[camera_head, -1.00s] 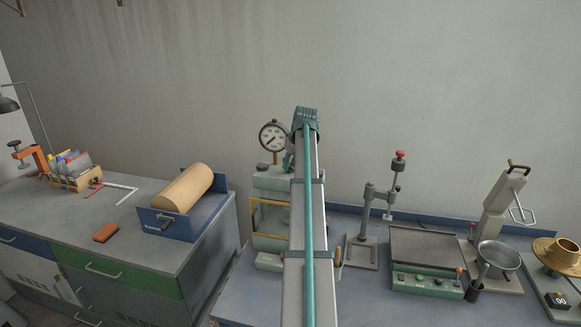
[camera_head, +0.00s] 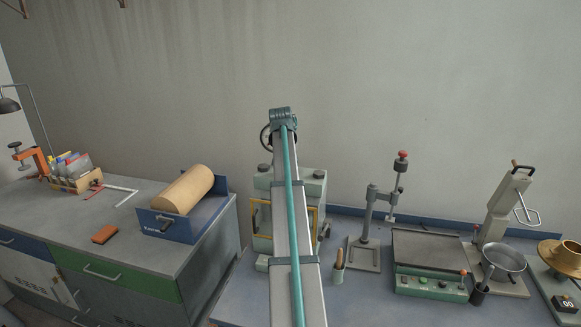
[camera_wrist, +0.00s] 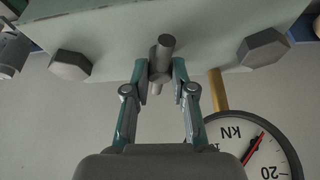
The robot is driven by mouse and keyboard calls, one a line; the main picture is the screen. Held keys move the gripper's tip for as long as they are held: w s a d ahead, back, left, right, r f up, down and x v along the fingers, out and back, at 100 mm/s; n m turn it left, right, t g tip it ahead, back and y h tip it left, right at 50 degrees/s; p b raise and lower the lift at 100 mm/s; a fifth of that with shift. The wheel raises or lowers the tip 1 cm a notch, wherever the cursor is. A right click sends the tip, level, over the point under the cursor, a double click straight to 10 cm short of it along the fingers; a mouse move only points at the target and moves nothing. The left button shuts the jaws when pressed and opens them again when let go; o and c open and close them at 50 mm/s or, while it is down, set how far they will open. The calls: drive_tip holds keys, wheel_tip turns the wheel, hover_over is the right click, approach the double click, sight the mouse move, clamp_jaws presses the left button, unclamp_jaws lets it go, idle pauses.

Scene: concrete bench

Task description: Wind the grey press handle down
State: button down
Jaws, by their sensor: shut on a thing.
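The press (camera_head: 262,215) is a pale green frame with a yellow guard at the front, standing on the bench behind my arm in the head view. In the wrist view its green top beam (camera_wrist: 215,50) carries two large grey hex nuts. The grey press handle (camera_wrist: 165,44) shows between them as a short bar on a hub. My gripper (camera_wrist: 161,75) is shut on this handle, one finger on each side. In the head view my arm hides both gripper and handle. The dial gauge (camera_wrist: 255,145), marked kN, has a red needle; the arm mostly covers it in the head view.
A cup with a wooden-handled tool (camera_head: 338,270) stands close right of the press. A stand with a red knob (camera_head: 369,220) and a flat green-based plate device (camera_head: 430,255) are further right. A blue cradle with a tan roll (camera_head: 180,215) sits on the left cabinet.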

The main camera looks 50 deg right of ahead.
drive_tip(key=m, duration=0.2)
drive_tip(key=m+g+b, duration=0.1)
drive_tip(key=m+g, duration=0.1)
drive_tip(key=m, duration=0.1)
drive_tip(key=shift+w+m, duration=0.25)
drive_tip(key=shift+m, duration=0.05)
drive_tip(key=m+g+b, duration=0.1)
drive_tip(key=m, duration=0.1)
drive_tip(key=m+g+y+b, duration=0.1)
drive_tip(key=m, duration=0.2)
drive_tip(key=shift+m, duration=0.4)
drive_tip(key=c, duration=1)
unclamp_jaws()
drive_tip(key=shift+o, duration=0.2)
drive_tip(key=v, duration=1.2)
